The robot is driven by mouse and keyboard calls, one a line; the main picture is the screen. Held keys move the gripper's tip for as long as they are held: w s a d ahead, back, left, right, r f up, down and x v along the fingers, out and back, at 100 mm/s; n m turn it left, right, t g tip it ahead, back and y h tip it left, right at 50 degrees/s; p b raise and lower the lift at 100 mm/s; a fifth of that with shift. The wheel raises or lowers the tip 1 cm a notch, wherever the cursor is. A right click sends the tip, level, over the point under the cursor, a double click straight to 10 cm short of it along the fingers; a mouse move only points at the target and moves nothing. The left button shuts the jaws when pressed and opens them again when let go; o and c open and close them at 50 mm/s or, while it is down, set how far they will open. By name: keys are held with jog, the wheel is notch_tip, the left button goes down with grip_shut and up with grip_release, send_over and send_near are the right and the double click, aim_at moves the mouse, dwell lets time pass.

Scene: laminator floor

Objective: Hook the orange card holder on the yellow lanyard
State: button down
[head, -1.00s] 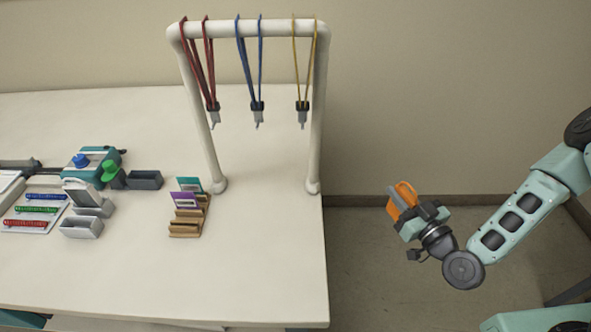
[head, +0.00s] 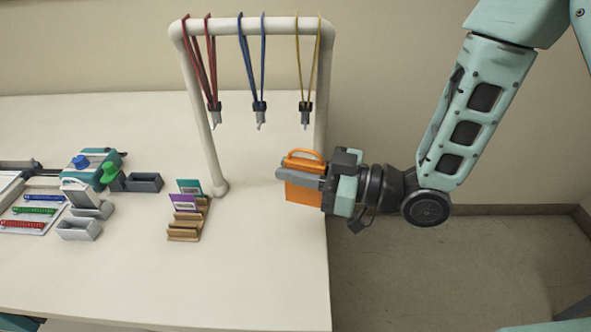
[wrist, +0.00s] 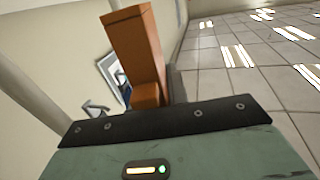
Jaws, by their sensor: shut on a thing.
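The orange card holder (head: 304,194) is held in my gripper (head: 286,178), with its loop at the top, in front of the rack's right post. My gripper is shut on it, level and pointing left. In the wrist view the holder (wrist: 138,45) stands up beyond the gripper body. The yellow lanyard (head: 307,70) hangs from the right end of the rack bar, with a dark clip and grey hook (head: 306,114) at its lower end. The hook is above the holder and apart from it in the head view.
A white rack (head: 254,24) on the table also carries a red lanyard (head: 207,70) and a blue lanyard (head: 252,65). A wooden stand (head: 186,226) holds purple and teal cards. A teal device (head: 92,165) and grey bins sit left. The table's front middle is clear.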

jog(key=w+f, duration=0.1)
jog(key=w, duration=0.8)
jog(key=shift+w+p, duration=0.35)
dwell(0.8)
jog(key=shift+d+f, duration=0.1)
dwell(0.4)
jog(key=c, duration=1.3)
grip_release()
